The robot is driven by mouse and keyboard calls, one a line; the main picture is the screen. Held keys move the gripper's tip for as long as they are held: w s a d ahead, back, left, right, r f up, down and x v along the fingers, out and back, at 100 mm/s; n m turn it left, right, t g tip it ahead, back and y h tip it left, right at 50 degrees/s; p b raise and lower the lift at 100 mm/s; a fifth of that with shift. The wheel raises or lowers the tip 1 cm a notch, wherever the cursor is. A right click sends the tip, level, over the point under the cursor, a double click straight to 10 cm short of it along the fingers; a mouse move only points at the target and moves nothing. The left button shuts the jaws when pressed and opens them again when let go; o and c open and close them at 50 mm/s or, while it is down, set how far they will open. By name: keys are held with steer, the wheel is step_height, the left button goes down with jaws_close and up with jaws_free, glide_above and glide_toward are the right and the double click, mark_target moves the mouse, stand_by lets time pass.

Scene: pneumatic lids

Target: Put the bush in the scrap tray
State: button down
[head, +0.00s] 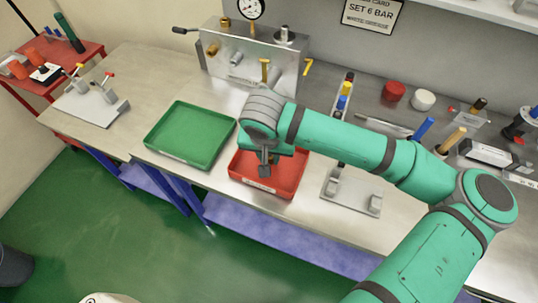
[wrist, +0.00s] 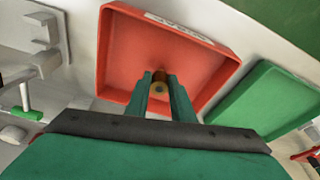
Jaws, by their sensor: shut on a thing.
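In the head view my gripper (head: 265,168) hangs over this red tray (head: 290,187) at the bench's front edge. The bush cannot be made out in the head view. I cannot tell the exact height of the bush above the tray floor.
An empty green tray (head: 190,135) lies left of the red tray. A grey fixture (head: 350,192) stands close on its right. A metal block with a gauge (head: 250,10) stands behind. Several tools and parts crowd the right of the bench (head: 145,70).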

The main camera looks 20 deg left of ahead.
steer(key=c, duration=1.5)
jaws_free()
steer(key=shift+c, duration=0.2)
steer(key=shift+r, duration=0.35)
steer(key=v, duration=1.1)
steer(key=shift+s+r, duration=0.15)
steer(key=shift+r, duration=0.1)
